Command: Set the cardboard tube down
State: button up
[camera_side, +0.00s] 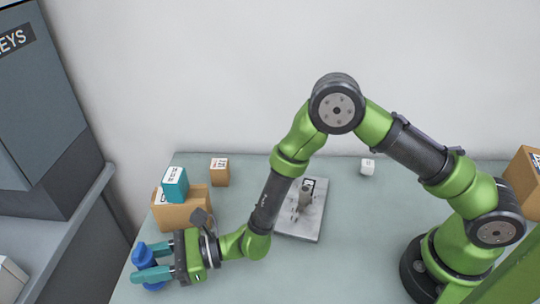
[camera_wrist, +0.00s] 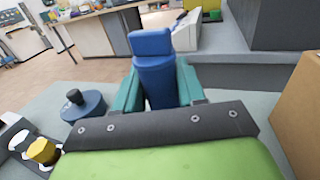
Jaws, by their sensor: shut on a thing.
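My gripper (camera_side: 146,262) is at the front left of the table, its teal fingers shut on a blue object (camera_side: 143,256). In the wrist view the blue object (camera_wrist: 157,78) has a rounded body and a boxy top, and it stands between the fingers (camera_wrist: 158,92). I cannot tell whether its base touches the table; the gripper hides it. I see no plainly brown cardboard tube. A small grey-beige upright piece (camera_side: 305,197) stands on a pale grey plate (camera_side: 311,226) near the table's middle.
A small brown box (camera_side: 220,172) and a white cube (camera_side: 367,166) are at the back. The table (camera_side: 355,265) is clear right of the plate.

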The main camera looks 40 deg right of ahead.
jog(key=shift+f, duration=0.95)
jog(key=shift+f, duration=0.15)
jog(key=o, duration=1)
jog(key=shift+o, duration=0.2)
